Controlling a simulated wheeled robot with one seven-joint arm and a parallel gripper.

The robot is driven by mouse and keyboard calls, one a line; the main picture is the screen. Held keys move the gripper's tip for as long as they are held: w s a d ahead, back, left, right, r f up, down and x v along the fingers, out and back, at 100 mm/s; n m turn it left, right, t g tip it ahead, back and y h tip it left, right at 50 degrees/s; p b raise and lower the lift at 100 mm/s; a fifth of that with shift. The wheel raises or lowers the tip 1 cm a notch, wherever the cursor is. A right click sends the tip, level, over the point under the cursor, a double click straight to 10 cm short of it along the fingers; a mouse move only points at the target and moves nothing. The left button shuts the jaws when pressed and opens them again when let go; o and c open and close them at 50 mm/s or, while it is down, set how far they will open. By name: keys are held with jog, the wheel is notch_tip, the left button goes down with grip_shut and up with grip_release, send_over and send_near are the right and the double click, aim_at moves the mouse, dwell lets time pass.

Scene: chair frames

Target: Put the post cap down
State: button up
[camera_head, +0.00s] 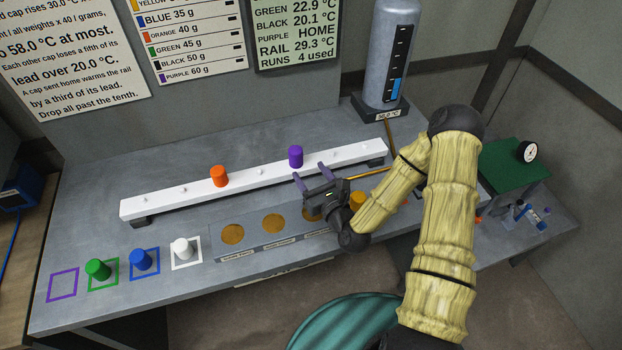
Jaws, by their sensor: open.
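A purple cap (296,156) stands upright on the white rail (262,178), right of its middle. An orange cap (219,176) stands on the same rail further left. My gripper (310,172) is open, with its two purple-grey fingers pointing at the rail just in front of the purple cap. No cap shows between the fingers. Whether a finger touches the purple cap, I cannot tell. Green (98,269), blue (141,259) and white (185,248) caps stand in their matching coloured squares at the front left. The purple square (62,285) is empty.
A tray (253,239) with round orange-brown pads lies before the rail, its right part hidden by my arm. A grey cylinder gauge (393,60) stands behind the rail's right end. A green block with a dial (510,165) stands right.

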jog(key=shift+s+d, duration=0.15)
jog(key=shift+d, duration=0.05)
jog(key=shift+a, duration=0.1)
dwell(0.4)
